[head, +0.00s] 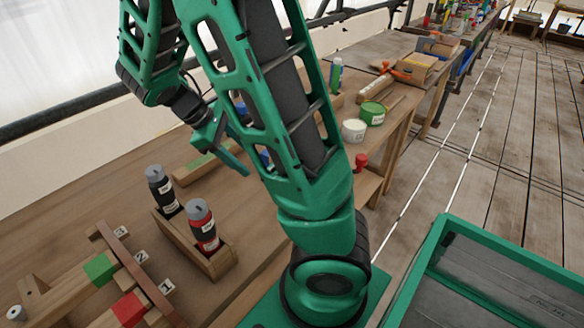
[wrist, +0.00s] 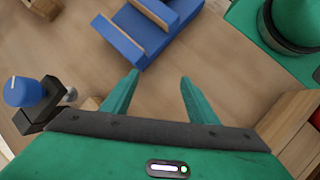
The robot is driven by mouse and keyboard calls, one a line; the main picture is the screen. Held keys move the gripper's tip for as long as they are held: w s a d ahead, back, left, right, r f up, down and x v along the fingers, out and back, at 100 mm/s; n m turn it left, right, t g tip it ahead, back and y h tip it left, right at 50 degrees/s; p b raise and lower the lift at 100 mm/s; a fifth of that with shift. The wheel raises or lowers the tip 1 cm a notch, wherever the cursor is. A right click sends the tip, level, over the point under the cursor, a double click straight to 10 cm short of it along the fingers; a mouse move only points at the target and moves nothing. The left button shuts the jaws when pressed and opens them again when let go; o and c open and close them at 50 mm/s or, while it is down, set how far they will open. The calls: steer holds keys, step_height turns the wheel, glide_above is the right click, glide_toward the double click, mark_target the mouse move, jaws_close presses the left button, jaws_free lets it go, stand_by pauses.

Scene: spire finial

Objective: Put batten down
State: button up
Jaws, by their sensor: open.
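My gripper (head: 240,148) is open over the workbench, partly behind my own arm link in the head view. In the wrist view its two fingers (wrist: 160,78) are spread with only bare bench between them. A wooden batten with a green section (head: 203,160) lies on the bench just left of and below the gripper in the head view. Two more wooden pieces, one with a green block (head: 100,268) and one with a red block (head: 130,308), lie at a rack (head: 140,275) with labels 1, 2 and 3. I cannot tell which piece is the task's batten.
A wooden holder (head: 215,264) carries a black bottle (head: 163,190) and a red bottle (head: 202,225). A blue fixture (wrist: 143,35) lies ahead of the fingers; a blue-knobbed clamp (wrist: 25,92) is left. White and green tins (head: 354,130) (head: 372,113) stand farther back.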

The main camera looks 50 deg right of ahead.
steer(key=s+r+m+t+y, duration=0.2)
steer(key=s+m, duration=0.4)
steer(key=s, duration=0.3)
steer(key=s+r+m+t+y, duration=0.1)
steer(key=s+r+m+y, duration=0.2)
steer(key=s+m, duration=0.4)
steer(key=shift+s+a+r+t, duration=0.3)
steer(key=shift+s+r+t, duration=0.15)
steer(key=shift+s, duration=0.75)
steer(key=shift+w+f, duration=0.2)
steer(key=shift+w, duration=0.4)
